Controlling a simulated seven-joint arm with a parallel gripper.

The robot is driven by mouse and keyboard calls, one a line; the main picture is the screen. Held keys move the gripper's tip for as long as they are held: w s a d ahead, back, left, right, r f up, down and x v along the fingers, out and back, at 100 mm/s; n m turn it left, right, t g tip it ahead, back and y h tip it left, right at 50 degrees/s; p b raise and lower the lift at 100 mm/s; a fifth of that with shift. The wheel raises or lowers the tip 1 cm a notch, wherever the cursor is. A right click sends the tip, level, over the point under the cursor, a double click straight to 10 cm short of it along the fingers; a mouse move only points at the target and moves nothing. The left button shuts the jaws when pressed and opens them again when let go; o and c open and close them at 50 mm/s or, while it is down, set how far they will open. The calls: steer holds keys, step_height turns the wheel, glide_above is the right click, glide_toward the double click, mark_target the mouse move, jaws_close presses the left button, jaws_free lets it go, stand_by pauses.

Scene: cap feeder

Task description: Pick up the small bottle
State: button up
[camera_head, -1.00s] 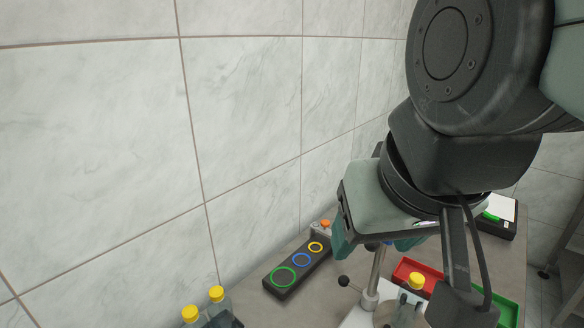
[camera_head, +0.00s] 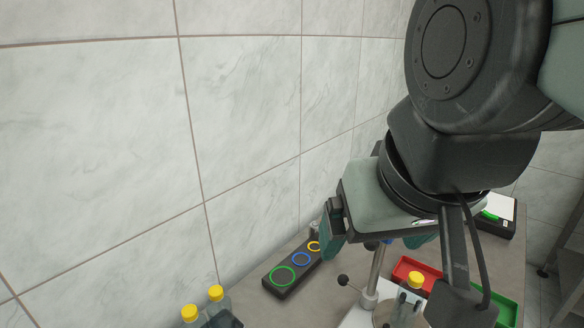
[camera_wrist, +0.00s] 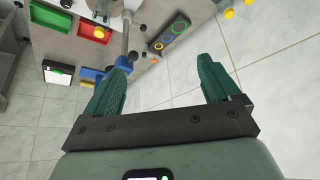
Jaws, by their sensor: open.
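My gripper (camera_head: 376,240) is open and empty above the bench. Its two green fingers are spread wide in the wrist view (camera_wrist: 165,62). Another yellow-capped bottle (camera_head: 407,302) stands at the stand below my gripper, partly hidden by my arm. A small grey object (camera_head: 314,229) at the far end of the ring block is mostly hidden behind my left finger.
The dark block with green, blue and yellow rings (camera_head: 290,276) lies beside the wall. A metal post (camera_head: 377,272) with a black knob rises below my gripper. A red tray (camera_head: 403,268) and a green tray (camera_head: 507,312) lie to the right. The tiled wall (camera_head: 250,120) bounds the left.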

steer(key=w+d+r, duration=0.4)
steer(key=w, duration=0.2)
steer(key=n+g+y, duration=0.1)
steer(key=n+g, duration=0.4)
steer(key=n, duration=1)
glide_above(417, 276)
steer(key=f, duration=2.2)
steer(key=shift+s+a, duration=0.1)
steer(key=shift+s, duration=0.2)
steer(key=f, duration=0.5)
steer(key=shift+a+f, duration=0.2)
steer(key=shift+f, duration=0.1)
steer(key=f, duration=0.5)
steer(key=shift+w+d+f, duration=0.1)
steer(key=shift+w+f, duration=0.15)
steer(key=shift+f, duration=0.1)
jaws_close()
steer(key=shift+r, duration=0.15)
